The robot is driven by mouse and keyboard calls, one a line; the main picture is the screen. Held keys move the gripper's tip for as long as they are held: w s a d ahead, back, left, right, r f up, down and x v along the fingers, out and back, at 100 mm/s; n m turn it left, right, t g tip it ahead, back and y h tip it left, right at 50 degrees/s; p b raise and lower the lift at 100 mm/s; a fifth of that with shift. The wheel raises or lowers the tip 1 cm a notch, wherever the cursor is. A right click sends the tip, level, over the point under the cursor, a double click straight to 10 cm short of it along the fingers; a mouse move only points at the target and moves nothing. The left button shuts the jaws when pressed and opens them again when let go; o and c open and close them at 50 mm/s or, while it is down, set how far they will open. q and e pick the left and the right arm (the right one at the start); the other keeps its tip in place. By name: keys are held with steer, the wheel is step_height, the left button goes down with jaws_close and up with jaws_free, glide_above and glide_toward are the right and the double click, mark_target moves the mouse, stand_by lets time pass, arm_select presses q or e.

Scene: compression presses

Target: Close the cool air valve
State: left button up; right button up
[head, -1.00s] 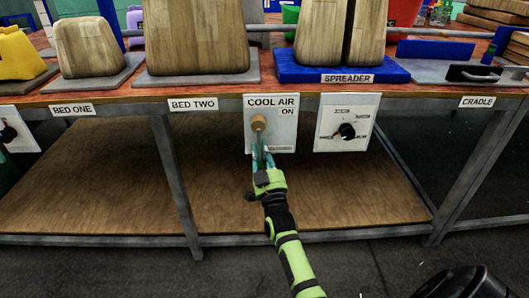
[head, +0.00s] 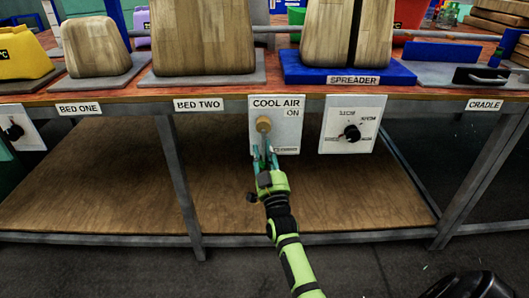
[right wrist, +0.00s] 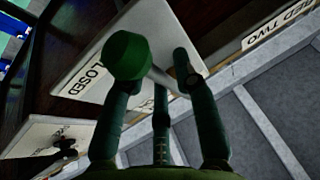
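The cool air valve panel (head: 289,134) is a white plate under the table edge, labelled COOL AIR and ON, with a small label low on it. The CLOSED label shows on the panel (right wrist: 88,78) there. Contact is unclear. My left gripper is out of view.
A second white panel with a black dial (head: 352,132) is close on the right. Another dial panel (head: 22,127) is at far left. The tabletop (head: 130,95) overhangs above, and a wooden lower shelf (head: 100,200) lies below. Metal table legs (head: 180,185) flank the space.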

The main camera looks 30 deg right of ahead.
steer(key=v, duration=1.1)
steer(key=shift+s+f, duration=0.15)
steer(key=shift+s, duration=0.2)
steer(key=shift+a, duration=0.15)
